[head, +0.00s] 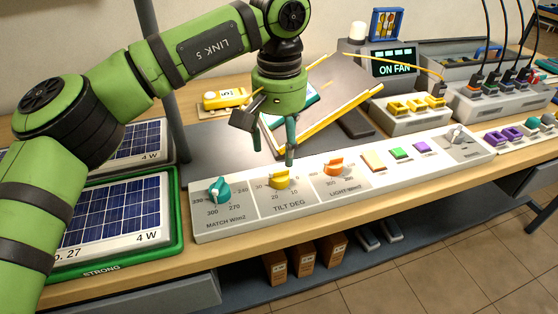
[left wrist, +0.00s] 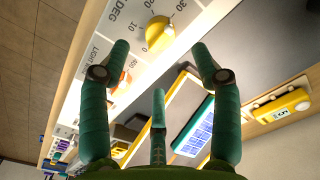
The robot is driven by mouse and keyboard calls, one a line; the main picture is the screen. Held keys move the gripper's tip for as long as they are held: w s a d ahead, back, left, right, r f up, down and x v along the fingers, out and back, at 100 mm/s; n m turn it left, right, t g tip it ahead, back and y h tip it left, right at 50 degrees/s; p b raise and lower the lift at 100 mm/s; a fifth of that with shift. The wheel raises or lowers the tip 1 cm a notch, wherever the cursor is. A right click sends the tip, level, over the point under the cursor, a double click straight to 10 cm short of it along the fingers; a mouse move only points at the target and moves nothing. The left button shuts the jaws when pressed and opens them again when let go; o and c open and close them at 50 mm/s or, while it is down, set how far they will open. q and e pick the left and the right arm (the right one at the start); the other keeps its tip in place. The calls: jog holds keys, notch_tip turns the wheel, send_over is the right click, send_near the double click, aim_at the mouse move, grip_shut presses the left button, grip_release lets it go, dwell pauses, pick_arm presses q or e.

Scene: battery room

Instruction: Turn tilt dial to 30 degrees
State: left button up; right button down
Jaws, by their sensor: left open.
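The tilt dial (head: 279,179) is a yellow knob on the white control panel (head: 364,199), above the label TILT DEG, with marks 10, 20 and 30 around it. My left gripper (head: 276,155) hangs just above and behind the yellow knob, its teal fingers pointing down. In the left wrist view the fingers (left wrist: 160,62) are spread apart and empty, and the yellow knob (left wrist: 159,33) lies beyond their tips, not touched. The exact pointer angle of the knob is hard to read. My right gripper is not in view.
A teal dial (head: 218,191) stands left of the tilt dial and an orange dial (head: 333,165) right of it. Coloured buttons (head: 400,153) follow further right. A solar panel (head: 118,217) in a green tray lies at left. A grey post (head: 168,80) rises behind my arm.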

aim_at(279, 170)
pick_arm(q)
jog(key=shift+r, duration=2.35)
jog(key=shift+f, duration=0.1)
